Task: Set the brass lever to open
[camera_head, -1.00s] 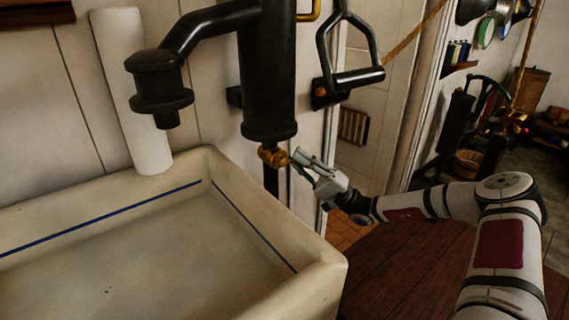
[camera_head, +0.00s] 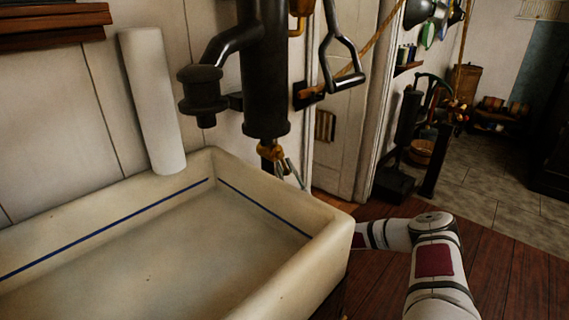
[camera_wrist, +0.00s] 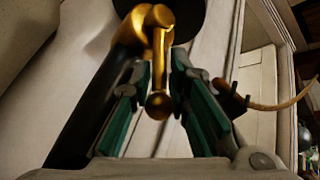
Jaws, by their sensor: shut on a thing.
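The brass lever (camera_wrist: 159,104) hangs down from its brass valve (camera_wrist: 150,18) in the wrist view and ends in a round knob. My gripper (camera_wrist: 161,75) is shut on it, with green-padded fingers on both sides of the shaft. In the head view the brass valve (camera_head: 270,153) sits just under the black pump barrel (camera_head: 264,90). Only the fingertips of my gripper (camera_head: 291,172) show there, just below and right of the valve. The rest of my gripper is hidden behind the sink's corner.
A pale stone sink (camera_head: 335,232) fills the lower left, its raised rim close to my arm. The pump's black spout (camera_head: 200,90) hangs over it. A black handle (camera_head: 343,75) hangs right of the barrel. Wooden floor (camera_head: 488,275) lies open at right.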

